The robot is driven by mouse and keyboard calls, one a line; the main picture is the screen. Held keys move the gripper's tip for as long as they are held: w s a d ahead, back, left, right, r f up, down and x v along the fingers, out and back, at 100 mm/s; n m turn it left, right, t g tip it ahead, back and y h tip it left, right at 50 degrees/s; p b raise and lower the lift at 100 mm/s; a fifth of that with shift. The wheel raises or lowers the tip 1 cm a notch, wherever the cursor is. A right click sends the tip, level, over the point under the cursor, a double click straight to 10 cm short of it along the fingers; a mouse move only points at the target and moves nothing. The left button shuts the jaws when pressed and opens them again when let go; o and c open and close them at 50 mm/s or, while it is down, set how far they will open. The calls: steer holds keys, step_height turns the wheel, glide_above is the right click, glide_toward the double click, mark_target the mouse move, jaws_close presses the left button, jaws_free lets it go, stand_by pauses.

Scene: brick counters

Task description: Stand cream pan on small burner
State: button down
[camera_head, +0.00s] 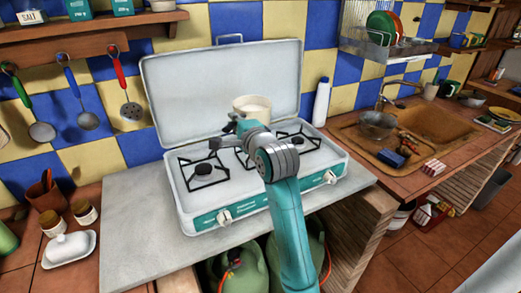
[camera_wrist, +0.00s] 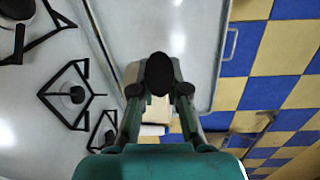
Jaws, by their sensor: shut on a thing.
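The cream pan (camera_head: 252,106) is held in the air over the rear middle of the stove, in front of the raised lid. My gripper (camera_head: 232,126) is shut on its dark handle (camera_wrist: 160,75), which shows between the fingers in the wrist view. Part of the cream body (camera_wrist: 158,110) shows behind the handle; the rest is hidden. The stove (camera_head: 200,212) has three burners in a row. The middle burner (camera_wrist: 76,95), with the smallest-looking cap, lies left of my gripper in the wrist view. My arm mostly covers it in the head view.
The left burner (camera_head: 203,170) and right burner (camera_head: 297,141) are empty. The upright lid (camera_head: 190,85) stands close behind the pan. A white bottle (camera_head: 321,103) stands right of the stove, before the sink (camera_head: 430,122). Utensils hang on the left wall.

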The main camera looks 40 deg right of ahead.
step_height(320, 180, down, 10)
steer(key=shift+r, duration=0.15)
stand_by(0.4)
steer(key=shift+d+f, duration=0.1)
steer(key=shift+f, duration=0.2)
steer(key=c, duration=1.2)
jaws_free()
steer(key=v, duration=1.2)
steer(key=shift+r, duration=0.25)
